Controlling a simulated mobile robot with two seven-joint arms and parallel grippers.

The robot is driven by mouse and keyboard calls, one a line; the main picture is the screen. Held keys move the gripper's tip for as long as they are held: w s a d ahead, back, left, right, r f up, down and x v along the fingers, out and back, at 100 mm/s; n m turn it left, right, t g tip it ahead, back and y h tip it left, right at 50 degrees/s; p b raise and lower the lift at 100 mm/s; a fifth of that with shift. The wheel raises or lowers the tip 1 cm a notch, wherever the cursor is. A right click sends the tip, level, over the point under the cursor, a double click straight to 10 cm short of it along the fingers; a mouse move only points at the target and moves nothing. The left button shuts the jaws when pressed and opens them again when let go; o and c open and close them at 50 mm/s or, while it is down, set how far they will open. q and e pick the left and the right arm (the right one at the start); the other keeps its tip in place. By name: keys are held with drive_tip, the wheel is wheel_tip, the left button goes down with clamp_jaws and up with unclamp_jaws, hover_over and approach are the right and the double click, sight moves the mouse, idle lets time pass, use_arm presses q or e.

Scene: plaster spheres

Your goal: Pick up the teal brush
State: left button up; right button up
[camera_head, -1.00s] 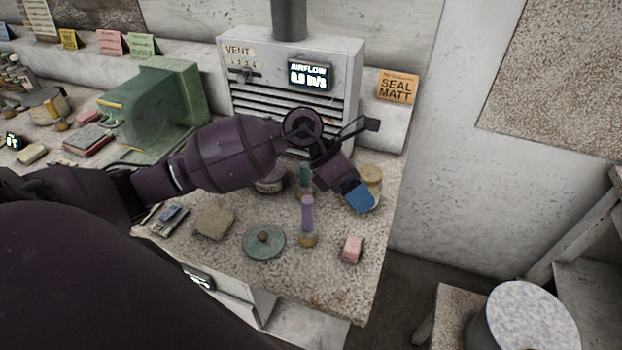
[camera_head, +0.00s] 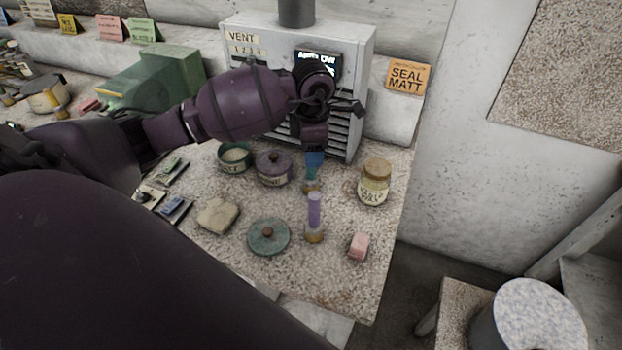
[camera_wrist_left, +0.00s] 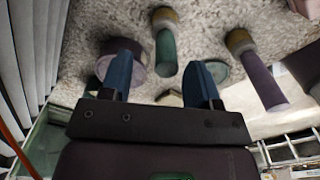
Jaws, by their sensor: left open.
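The teal brush (camera_head: 311,187) stands on the bench, amber bristle end down. In the head view my left gripper (camera_head: 314,160) hides most of its handle. In the left wrist view the whole brush (camera_wrist_left: 166,50) shows, with its teal handle pointing toward the gap between the two blue fingers of my left gripper (camera_wrist_left: 161,82). The gripper is open and holds nothing. I cannot tell whether the handle tip is between the fingertips. My right gripper is not in view.
A purple brush (camera_head: 314,209) stands just in front. A purple pot (camera_head: 273,170) and a teal pot (camera_head: 236,158) are to the left, a labelled jar (camera_head: 374,183) to the right. A teal lid (camera_head: 268,238) and a pink block (camera_head: 358,247) lie nearer. The vent box (camera_head: 352,110) is behind.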

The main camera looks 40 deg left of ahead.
sight(311, 175)
use_arm(q)
drive_tip(key=shift+s+d+f, duration=0.1)
drive_tip(key=shift+s+f, duration=0.1)
drive_tip(key=shift+f, duration=1.2)
drive_tip(key=shift+s+f, duration=0.2)
drive_tip(key=shift+f, duration=1.2)
drive_tip(key=shift+r, duration=0.1)
drive_tip(key=c, duration=1)
